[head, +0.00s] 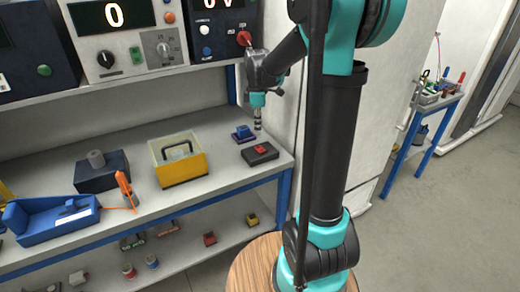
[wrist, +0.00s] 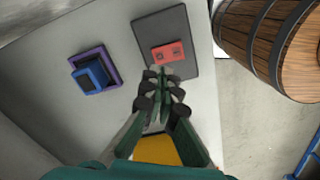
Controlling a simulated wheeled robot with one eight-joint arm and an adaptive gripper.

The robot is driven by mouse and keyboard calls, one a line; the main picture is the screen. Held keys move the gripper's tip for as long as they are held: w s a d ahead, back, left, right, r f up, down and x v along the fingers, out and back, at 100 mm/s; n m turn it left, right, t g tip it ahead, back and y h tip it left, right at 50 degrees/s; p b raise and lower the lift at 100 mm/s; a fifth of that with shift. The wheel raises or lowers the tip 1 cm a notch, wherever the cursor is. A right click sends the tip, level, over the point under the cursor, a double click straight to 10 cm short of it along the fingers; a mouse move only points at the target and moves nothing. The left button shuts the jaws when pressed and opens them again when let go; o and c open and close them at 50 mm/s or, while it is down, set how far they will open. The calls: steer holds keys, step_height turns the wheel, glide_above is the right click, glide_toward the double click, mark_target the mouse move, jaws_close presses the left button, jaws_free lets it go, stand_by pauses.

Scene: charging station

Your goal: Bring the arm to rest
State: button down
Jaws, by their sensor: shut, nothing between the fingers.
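My arm, black and teal, stands in the right half of the head view and bends over to the bench at left. My gripper (head: 257,119) hangs pointing down above the right end of the bench. In the wrist view my gripper (wrist: 162,75) has its fingers together with nothing between them. Below it lies a dark plate (wrist: 166,28) with a red block (wrist: 168,53) on it, and the fingertips appear just short of the block. I cannot tell the height between them. A blue block on a purple base (wrist: 92,72) is left of the fingers.
The bench (head: 222,188) also holds a yellow case (head: 182,168), a dark block (head: 102,177), an orange-handled tool (head: 125,188) and a blue device (head: 50,217). Instrument panels (head: 128,35) stand on a shelf above. A wooden barrel (wrist: 275,45) is beside the bench.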

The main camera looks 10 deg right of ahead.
steer(key=shift+r, duration=0.2)
steer(key=s+d+f+m+t, duration=0.2)
steer(key=s+f+m, duration=0.3)
steer(key=s, duration=0.6)
steer(key=s+d+f+m+t, duration=0.2)
steer(key=s+f+m, duration=0.3)
steer(key=s+m, duration=0.5)
steer(key=shift+s+f+m, duration=0.3)
steer(key=shift+s+f, duration=0.05)
steer(key=shift+s, duration=0.1)
